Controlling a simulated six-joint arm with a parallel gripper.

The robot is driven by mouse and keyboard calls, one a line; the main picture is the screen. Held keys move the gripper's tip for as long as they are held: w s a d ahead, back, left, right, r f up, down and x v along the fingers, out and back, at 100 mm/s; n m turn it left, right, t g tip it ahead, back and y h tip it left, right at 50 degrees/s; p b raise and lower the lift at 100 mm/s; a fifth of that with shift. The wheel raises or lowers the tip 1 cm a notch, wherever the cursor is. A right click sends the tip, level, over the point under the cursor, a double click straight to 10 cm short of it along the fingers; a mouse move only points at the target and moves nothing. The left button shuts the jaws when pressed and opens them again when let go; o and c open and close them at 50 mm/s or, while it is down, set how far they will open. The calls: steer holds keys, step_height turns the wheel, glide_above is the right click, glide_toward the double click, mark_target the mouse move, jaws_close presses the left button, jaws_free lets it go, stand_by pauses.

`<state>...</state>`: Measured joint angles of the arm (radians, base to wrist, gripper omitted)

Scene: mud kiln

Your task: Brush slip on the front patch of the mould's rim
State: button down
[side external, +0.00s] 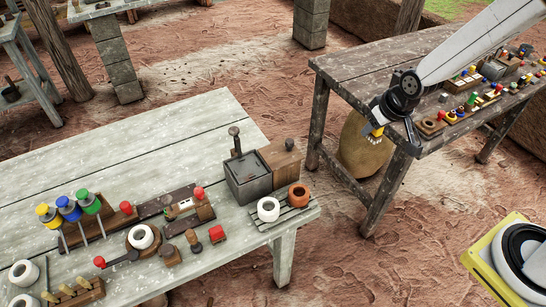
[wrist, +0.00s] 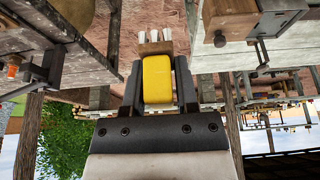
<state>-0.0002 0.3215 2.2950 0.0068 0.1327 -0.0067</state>
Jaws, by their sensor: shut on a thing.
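My gripper (side external: 384,124) is in the air between the two tables, beside the near edge of the back right table. It is shut on a brush with a yellow handle (wrist: 157,80). The brush's brown head and white bristle tufts (wrist: 153,37) stick out past my fingertips in the wrist view. In the side view the brush (side external: 377,131) shows only as a small yellow and pale tip. A white ring-shaped piece (side external: 141,236), perhaps the mould, sits on a round brown base on the pale front table, well left of my gripper. Its rim patches are too small to tell.
The pale table (side external: 150,150) also holds a grey box (side external: 247,178), a white pot (side external: 268,209), an orange pot (side external: 298,195) and yellow, blue and green-topped tools. The darker table (side external: 350,70) carries several small coloured things. A sack (side external: 364,147) stands below it. The pale table's back is clear.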

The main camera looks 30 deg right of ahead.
steer(key=shift+r, duration=0.2)
steer(key=shift+r, duration=2.4)
steer(key=w+a+n+g+y, duration=0.2)
steer(key=a+n, duration=0.7)
steer(key=w+a+n+g+y, duration=0.2)
steer(key=a+n, duration=0.7)
step_height(320, 180, down, 15)
steer(key=shift+s+a, duration=0.15)
steer(key=shift+s, duration=0.1)
steer(key=shift+f, duration=0.25)
